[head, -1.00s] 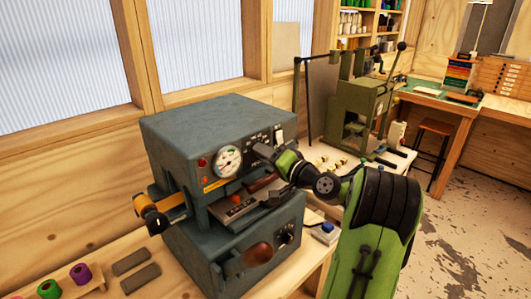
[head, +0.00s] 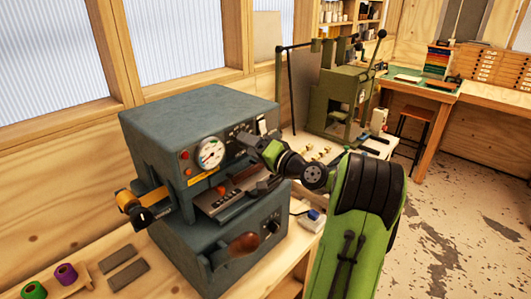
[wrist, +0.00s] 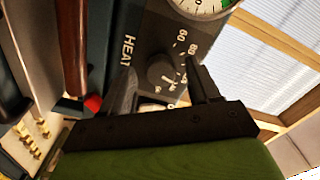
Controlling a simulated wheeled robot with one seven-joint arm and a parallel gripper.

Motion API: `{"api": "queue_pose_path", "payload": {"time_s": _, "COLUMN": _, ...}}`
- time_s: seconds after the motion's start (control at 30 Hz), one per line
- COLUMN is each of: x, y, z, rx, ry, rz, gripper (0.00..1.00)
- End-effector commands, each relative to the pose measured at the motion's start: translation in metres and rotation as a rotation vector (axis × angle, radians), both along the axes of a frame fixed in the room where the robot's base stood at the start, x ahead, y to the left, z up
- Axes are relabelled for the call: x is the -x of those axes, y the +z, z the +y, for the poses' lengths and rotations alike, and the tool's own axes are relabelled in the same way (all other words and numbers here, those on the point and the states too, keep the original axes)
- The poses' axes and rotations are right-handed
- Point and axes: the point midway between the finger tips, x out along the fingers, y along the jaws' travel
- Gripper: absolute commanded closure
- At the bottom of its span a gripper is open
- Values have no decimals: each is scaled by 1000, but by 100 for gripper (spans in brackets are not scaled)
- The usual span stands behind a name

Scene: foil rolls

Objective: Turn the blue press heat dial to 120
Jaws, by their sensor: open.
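The blue press (head: 195,105) stands on the bench, with a gauge and a control panel on its front. The heat dial (wrist: 162,70) shows in the wrist view as a dark round knob beside the "HEAT" lettering and a number scale. The 60 and 80 marks can be read, but part of the scale is hidden and the setting is unclear. My gripper (wrist: 161,88) is open, one finger on each side of the dial in the picture; contact cannot be told. In the head view my gripper (head: 250,141) is at the panel and hides the dial.
A pressure gauge (head: 210,153) sits left of my gripper. A wooden-handled lever (head: 244,243) juts out below, and a foil roll (head: 129,201) sits at the press's left side. A green press (head: 343,95) stands further right.

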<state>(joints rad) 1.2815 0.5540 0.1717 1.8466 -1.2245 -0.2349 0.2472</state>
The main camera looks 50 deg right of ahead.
Motion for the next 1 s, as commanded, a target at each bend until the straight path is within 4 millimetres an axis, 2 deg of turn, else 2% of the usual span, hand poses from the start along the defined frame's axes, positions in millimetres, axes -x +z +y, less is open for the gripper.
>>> {"api": "queue_pose_path", "payload": {"time_s": 0.33, "x": 97, "y": -2, "z": -5, "rx": -1, "ry": -11, "rz": -2, "gripper": 39}}
{"api": "queue_pose_path", "payload": {"time_s": 0.5, "x": 126, "y": -1, "z": -5, "rx": 0, "ry": -8, "rz": -2, "gripper": 39}}
{"api": "queue_pose_path", "payload": {"time_s": 0.7, "x": 145, "y": 0, "z": -5, "rx": -1, "ry": -3, "rz": -2, "gripper": 39}}
{"api": "queue_pose_path", "payload": {"time_s": 1.0, "x": 147, "y": 0, "z": -4, "rx": 0, "ry": -2, "rz": -1, "gripper": 39}}
